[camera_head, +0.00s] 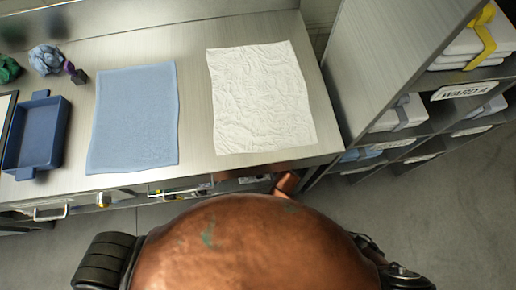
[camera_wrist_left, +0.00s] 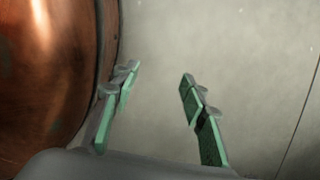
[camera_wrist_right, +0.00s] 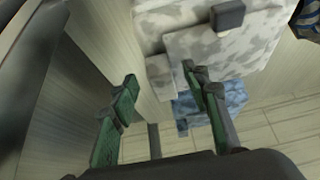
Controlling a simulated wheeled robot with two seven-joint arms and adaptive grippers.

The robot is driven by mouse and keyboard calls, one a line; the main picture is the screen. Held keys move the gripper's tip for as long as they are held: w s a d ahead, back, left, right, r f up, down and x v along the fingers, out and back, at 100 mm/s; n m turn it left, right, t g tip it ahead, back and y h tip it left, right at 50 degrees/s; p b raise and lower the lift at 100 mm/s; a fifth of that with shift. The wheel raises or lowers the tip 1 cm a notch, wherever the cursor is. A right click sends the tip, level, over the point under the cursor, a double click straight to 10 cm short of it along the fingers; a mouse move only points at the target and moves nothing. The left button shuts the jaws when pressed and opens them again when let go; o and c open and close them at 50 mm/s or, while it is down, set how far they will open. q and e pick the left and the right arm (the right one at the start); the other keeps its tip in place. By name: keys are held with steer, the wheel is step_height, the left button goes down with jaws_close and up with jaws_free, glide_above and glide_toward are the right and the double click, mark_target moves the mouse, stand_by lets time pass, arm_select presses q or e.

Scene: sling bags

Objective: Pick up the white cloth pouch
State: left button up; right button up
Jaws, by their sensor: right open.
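A white crinkled cloth (camera_head: 262,98) lies flat on the counter in the head view; I cannot tell whether it is the pouch. Pale grey-white mottled cloth items (camera_wrist_right: 225,48), one with a dark tag, show beyond my right gripper (camera_wrist_right: 162,84) in the right wrist view. A blue mottled cloth item (camera_wrist_right: 218,103) sits just below the pale ones, partly behind a finger. My left gripper (camera_wrist_left: 160,74) is open and empty over bare grey floor. Neither gripper shows in the head view.
A blue cloth (camera_head: 134,117) lies flat left of the white one, then a blue tray (camera_head: 36,136) at the counter's left.

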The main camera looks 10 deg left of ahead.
steer(key=shift+w+a+f+b, duration=0.2)
steer(key=shift+w+f+b, duration=0.1)
steer(key=shift+w, duration=0.35)
steer(key=shift+w+a+f+b, duration=0.15)
steer(key=shift+w+f+b, duration=0.1)
steer(key=shift+w, duration=0.45)
arm_select(q)
steer(key=w, duration=0.2)
steer(key=w+r, duration=0.1)
steer(key=shift+w+d+r, duration=0.15)
steer(key=shift+w+r, duration=0.05)
steer(key=shift+w, duration=0.15)
arm_select(e)
steer(key=shift+c, duration=0.5)
jaws_close()
